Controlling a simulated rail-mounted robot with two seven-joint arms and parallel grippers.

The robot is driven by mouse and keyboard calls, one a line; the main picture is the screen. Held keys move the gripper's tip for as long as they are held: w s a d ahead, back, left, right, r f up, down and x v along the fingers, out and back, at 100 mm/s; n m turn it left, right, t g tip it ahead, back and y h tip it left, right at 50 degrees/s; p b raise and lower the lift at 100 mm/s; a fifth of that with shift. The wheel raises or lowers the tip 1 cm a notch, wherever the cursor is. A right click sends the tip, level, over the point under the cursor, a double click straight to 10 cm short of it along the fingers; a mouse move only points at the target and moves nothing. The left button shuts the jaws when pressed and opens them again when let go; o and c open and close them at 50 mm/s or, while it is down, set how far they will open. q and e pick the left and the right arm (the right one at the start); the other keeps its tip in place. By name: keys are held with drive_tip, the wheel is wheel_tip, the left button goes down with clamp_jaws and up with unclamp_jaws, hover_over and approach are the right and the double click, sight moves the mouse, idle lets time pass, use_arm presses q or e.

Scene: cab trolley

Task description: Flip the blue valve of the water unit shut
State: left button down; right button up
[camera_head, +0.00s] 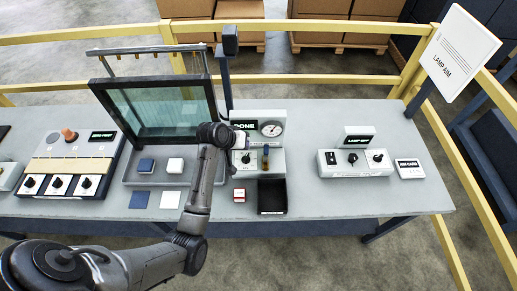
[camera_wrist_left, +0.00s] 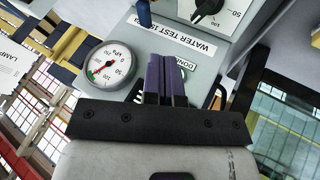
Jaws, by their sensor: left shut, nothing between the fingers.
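The water unit (camera_head: 275,143) is a light grey box at the middle of the table. In the left wrist view the blue valve (camera_wrist_left: 144,13) is cut by the top edge. My left gripper (camera_wrist_left: 166,65) is shut and empty, its purple fingers in front of the gauge and display panel, apart from the valve. My right gripper is out of view.
A framed glass panel (camera_head: 165,110) stands over a tray left of the unit. A black open bin (camera_head: 272,197) and a small red-and-white box (camera_head: 239,195) lie in front. A lamp unit (camera_head: 355,163) stands right, with clear table between.

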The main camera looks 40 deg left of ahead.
sight(266, 153)
use_arm(q)
drive_tip(key=shift+f, duration=0.1)
drive_tip(key=b+x, duration=0.1)
drive_tip(key=x, duration=0.7)
drive_tip(key=shift+w+f+b, duration=0.2)
drive_tip(key=shift+f+b, duration=0.1)
drive_tip(key=shift+b, duration=0.1)
drive_tip(key=shift+w+d+f, duration=0.15)
drive_tip(key=shift+w+f, duration=0.2)
drive_tip(key=shift+f, duration=0.05)
drive_tip(key=shift+w+r+p, duration=0.25)
drive_tip(key=shift+r+p, duration=0.05)
drive_tip(key=shift+p, duration=0.7)
drive_tip(key=shift+w+d+f+p, duration=0.1)
drive_tip(key=shift+w+d+p, duration=0.15)
drive_tip(key=shift+p, duration=0.25)
drive_tip(key=shift+w+f, duration=0.15)
